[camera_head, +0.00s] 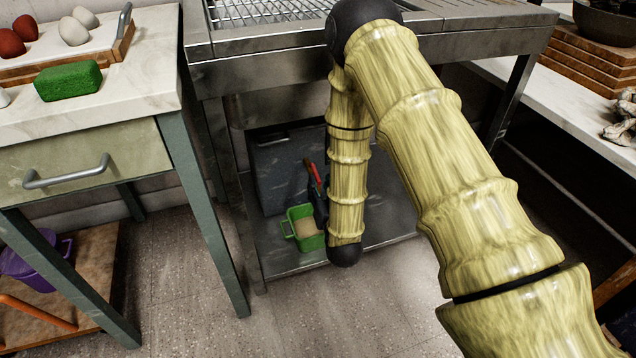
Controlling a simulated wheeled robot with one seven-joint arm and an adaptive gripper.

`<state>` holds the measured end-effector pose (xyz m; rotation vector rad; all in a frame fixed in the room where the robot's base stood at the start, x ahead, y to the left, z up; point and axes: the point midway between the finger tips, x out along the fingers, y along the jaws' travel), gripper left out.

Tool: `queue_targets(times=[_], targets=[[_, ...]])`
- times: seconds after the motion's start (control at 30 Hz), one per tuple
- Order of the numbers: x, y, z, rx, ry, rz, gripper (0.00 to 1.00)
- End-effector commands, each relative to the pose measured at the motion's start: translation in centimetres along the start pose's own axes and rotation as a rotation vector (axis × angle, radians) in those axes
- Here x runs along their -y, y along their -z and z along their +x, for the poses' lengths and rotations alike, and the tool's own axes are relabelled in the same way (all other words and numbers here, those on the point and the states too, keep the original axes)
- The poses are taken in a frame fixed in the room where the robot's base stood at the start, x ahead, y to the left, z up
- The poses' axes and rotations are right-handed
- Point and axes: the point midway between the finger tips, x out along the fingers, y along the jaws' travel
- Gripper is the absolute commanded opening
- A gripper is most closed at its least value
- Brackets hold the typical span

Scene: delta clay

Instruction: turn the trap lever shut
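A dark grey box (280,170), which looks like the trap, stands on the lower shelf under the steel sink unit. A thin red handle (315,174), likely the trap lever, shows in front of the box, tilted, just left of my forearm. Its lower end and pivot are hidden. My arm reaches over the sink edge and hangs down in front of the shelf. A small dark part (319,203) beside the forearm, below the red handle, may be my gripper. Most of it is hidden behind the arm, so its fingers and any contact with the lever cannot be made out.
A green container (303,229) with tan contents sits on the lower shelf (385,225), close left of my forearm. The sink unit's legs and steel front edge (270,45) frame the space. A drawer counter (90,165) stands left, a white counter right.

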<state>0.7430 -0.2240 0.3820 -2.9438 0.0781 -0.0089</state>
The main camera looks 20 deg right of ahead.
Motion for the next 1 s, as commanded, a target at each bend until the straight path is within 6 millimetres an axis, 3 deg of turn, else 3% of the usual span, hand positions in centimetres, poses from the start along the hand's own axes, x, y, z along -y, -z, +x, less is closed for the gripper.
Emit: queue_targets(times=[0.3, 0.67, 0.87, 1.0], targets=[[0.0, -0.1, 3.2, -0.001, 0.000, 0.000, 0.34], [0.0, 0.0, 3.6, 0.001, 0.000, 0.000, 0.34], [0.0, 0.0, 3.6, 0.001, 0.000, 0.000, 0.00], [0.0, 0.0, 3.6, 0.001, 0.000, 0.000, 0.00]])
